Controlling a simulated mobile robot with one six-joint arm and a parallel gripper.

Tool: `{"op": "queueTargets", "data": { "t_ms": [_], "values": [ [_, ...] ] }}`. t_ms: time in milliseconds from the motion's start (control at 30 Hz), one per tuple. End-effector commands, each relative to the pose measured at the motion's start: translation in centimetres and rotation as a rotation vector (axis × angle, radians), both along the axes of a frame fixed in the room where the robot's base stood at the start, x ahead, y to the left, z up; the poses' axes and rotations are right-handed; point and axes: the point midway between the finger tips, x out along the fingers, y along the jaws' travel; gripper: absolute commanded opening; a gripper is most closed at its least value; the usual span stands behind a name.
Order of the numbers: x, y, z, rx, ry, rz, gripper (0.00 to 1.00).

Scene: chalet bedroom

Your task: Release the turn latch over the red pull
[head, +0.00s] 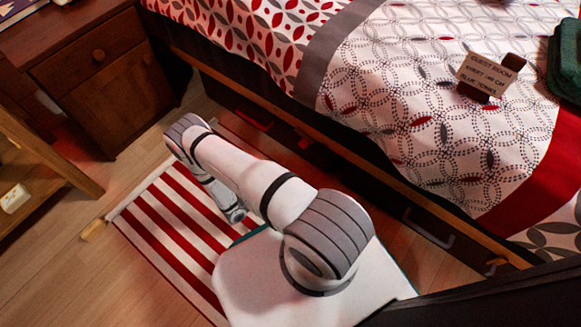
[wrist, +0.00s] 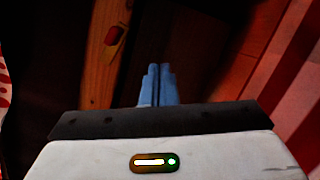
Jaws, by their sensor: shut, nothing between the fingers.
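My gripper (wrist: 157,85) shows in the wrist view with its two blue fingers together and nothing between them. Beyond and left of the fingertips, a small red piece with an orange-brown part (wrist: 115,38) sits on a wooden rail (wrist: 98,75). I cannot tell whether it is the turn latch or part of the pull. The fingers look apart from it. In the head view a dark red pull (head: 257,119) shows faintly on the shadowed front below the bed rail. My arm hides my fingers there.
A grey pull (head: 428,233) and a brass-coloured piece (head: 495,265) are farther right along the bed base. A striped rug (head: 160,225) lies beside the bed. A wooden nightstand (head: 115,95) stands at upper left. Open floor shows left of the rug.

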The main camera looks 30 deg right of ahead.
Motion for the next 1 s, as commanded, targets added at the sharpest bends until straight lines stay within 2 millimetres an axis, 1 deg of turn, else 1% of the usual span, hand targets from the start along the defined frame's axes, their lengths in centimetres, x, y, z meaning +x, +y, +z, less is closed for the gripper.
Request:
{"op": "queueTargets", "data": {
  "t_ms": [33,100,233,833,867,933,967,1000],
  "values": [
    [0.0,0.6,-0.4,0.000,-0.001,0.000,0.00],
    [-0.2,1.2,-0.5,0.001,-0.001,-0.004,0.00],
    [-0.3,1.7,-0.6,0.001,-0.001,-0.011,0.00],
    [-0.4,1.6,-0.4,0.001,-0.001,-0.019,0.00],
    [-0.3,1.6,-0.2,0.001,-0.002,-0.021,0.00],
    [0.0,1.7,0.9,0.008,-0.003,-0.036,0.00],
    [0.3,1.7,1.7,0.013,-0.003,-0.047,0.00],
    [0.7,1.8,3.1,0.022,-0.006,-0.069,0.00]
  ]
}}
